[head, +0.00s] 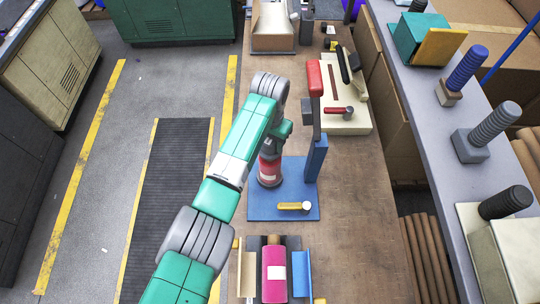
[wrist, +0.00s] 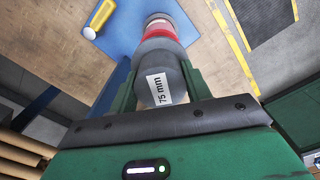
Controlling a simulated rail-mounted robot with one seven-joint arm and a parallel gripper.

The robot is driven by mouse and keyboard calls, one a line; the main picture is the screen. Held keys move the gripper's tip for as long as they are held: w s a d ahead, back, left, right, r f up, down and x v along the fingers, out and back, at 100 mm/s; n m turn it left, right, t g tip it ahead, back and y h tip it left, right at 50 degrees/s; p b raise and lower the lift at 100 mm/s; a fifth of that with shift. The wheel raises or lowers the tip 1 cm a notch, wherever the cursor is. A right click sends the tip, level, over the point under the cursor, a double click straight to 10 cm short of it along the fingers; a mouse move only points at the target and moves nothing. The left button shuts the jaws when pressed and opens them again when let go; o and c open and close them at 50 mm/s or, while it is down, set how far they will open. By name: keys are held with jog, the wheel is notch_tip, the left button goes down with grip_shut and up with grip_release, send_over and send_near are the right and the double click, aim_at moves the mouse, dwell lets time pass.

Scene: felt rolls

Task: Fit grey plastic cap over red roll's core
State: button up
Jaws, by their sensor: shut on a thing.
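The red roll (head: 270,169) stands upright on a blue mat (head: 240,205), with a pale label on its side. My gripper (head: 268,143) is directly above it, pointing down. In the wrist view the green fingers are shut on the grey plastic cap (wrist: 166,84), which bears a "75 mm" label. The cap lies in line with the red roll (wrist: 155,30), whose red side shows just past it. The roll's core is hidden behind the cap. I cannot tell how far the cap sits over the core.
A blue post (head: 315,158) with a red-topped lever (head: 314,78) stands close on the right. A pink roll (head: 274,284) lies in a cradle nearer. The bench (head: 355,220) is clear to the right.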

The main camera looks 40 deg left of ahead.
jog(key=shift+f+b, duration=1.6)
jog(key=shift+f, duration=0.85)
dwell(1.5)
jog(key=o, duration=1.2)
notch_tip(320, 180, up, 8)
jog(key=shift+f+p, duration=0.1)
jog(key=shift+p, duration=0.3)
